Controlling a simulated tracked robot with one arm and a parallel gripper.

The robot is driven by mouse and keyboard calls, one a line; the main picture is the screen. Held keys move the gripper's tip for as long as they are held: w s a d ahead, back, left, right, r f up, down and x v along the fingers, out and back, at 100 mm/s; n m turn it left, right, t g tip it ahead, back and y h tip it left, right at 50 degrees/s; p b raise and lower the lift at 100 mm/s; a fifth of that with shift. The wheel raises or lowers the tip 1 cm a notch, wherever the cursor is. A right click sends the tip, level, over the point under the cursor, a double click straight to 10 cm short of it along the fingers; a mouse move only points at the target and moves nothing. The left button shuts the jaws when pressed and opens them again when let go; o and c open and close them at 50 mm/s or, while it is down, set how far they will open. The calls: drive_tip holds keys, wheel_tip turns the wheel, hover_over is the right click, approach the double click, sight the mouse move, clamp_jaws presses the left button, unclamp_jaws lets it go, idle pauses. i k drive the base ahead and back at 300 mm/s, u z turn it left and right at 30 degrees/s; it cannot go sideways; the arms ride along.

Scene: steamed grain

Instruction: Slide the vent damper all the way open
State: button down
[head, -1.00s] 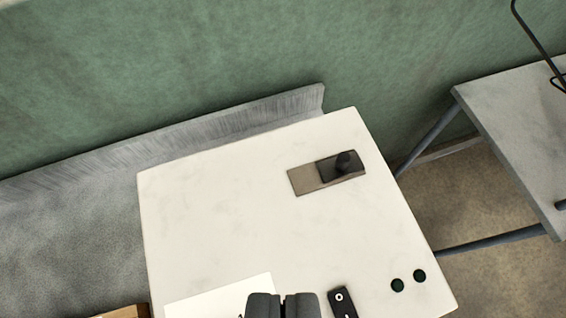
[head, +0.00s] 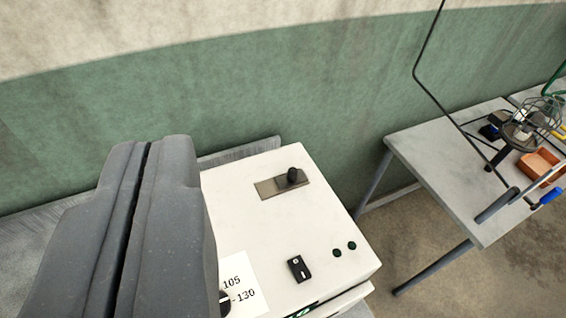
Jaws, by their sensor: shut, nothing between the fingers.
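The vent damper (head: 292,179) is a small dark slide with an upright black knob. It sits toward the right end of a brown-grey slot plate (head: 268,189) on the white top of the machine (head: 240,222). The left part of the plate is bare. My gripper (head: 148,150) is large and close at the left of the view. Its two grey fingers are together with only a thin dark line between them, and they hold nothing. It is apart from the damper, to its left in the picture. The fingers hide the left part of the white top.
A dial card (head: 240,287) is partly behind my gripper. A grey table (head: 440,165) at right carries a wire-caged item and an orange box. A green wall stands behind.

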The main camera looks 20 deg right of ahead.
sight(295, 177)
drive_tip(key=k, duration=1.3)
drive_tip(key=z, duration=0.6)
drive_tip(key=i, duration=1.6)
drive_tip(key=u, duration=0.6)
